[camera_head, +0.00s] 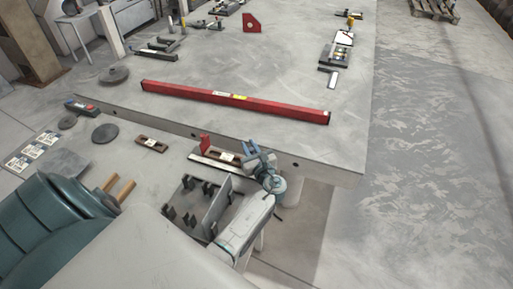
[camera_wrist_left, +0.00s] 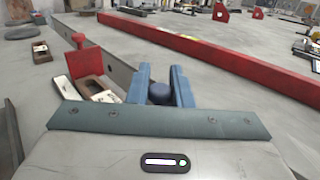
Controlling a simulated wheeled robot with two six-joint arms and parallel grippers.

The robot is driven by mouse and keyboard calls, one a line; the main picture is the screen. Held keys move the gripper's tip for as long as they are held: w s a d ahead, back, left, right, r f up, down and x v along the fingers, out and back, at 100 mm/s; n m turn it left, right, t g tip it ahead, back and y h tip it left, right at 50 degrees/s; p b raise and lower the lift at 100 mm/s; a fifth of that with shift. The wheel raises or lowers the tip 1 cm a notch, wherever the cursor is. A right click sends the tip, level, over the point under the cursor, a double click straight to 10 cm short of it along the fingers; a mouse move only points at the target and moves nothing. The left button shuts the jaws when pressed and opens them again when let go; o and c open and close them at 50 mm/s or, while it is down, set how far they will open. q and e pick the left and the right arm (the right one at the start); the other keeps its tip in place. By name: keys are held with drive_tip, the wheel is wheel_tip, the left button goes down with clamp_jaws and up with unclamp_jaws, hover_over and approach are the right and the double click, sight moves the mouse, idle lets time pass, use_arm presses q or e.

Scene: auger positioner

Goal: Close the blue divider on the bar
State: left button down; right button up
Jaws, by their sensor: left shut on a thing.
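My left gripper (camera_head: 257,160) comes in from below in the head view and sits at the near edge of the grey table. In the left wrist view its two blue fingers (camera_wrist_left: 160,88) stand on either side of a dark blue rounded piece (camera_wrist_left: 160,93), and it is shut on this piece. Most of the piece is hidden by the fingers and wrist; I cannot tell how it meets a bar. A red upright piece (camera_head: 205,143) stands left of the gripper, beside a pale narrow bar (camera_head: 214,164); the red piece also shows in the left wrist view (camera_wrist_left: 79,58).
A long red bar (camera_head: 235,101) lies across the grey table (camera_head: 300,65) beyond the gripper. A grey rack with dark prongs (camera_head: 200,205) stands left of my forearm. A small brown block (camera_head: 151,144) and round dark discs (camera_head: 105,133) lie at the left.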

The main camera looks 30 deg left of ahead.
use_arm(q)
drive_tip(key=shift+s+a, duration=0.1)
drive_tip(key=shift+a, duration=0.35)
drive_tip(key=c, duration=1.3)
unclamp_jaws()
drive_tip(key=shift+f, duration=0.1)
use_arm(e)
drive_tip(key=shift+a+r, duration=0.1)
use_arm(q)
drive_tip(key=shift+d, duration=0.1)
drive_tip(key=b+v, duration=0.3)
drive_tip(key=v, duration=0.6)
drive_tip(key=shift+s+d+f, duration=0.15)
drive_tip(key=shift+s+d, duration=0.05)
drive_tip(key=shift+d, duration=0.1)
drive_tip(key=shift+s+d, duration=0.2)
drive_tip(key=shift+d, duration=0.15)
use_arm(e)
wheel_tip(320, 180, down, 3)
drive_tip(key=shift+f, duration=0.2)
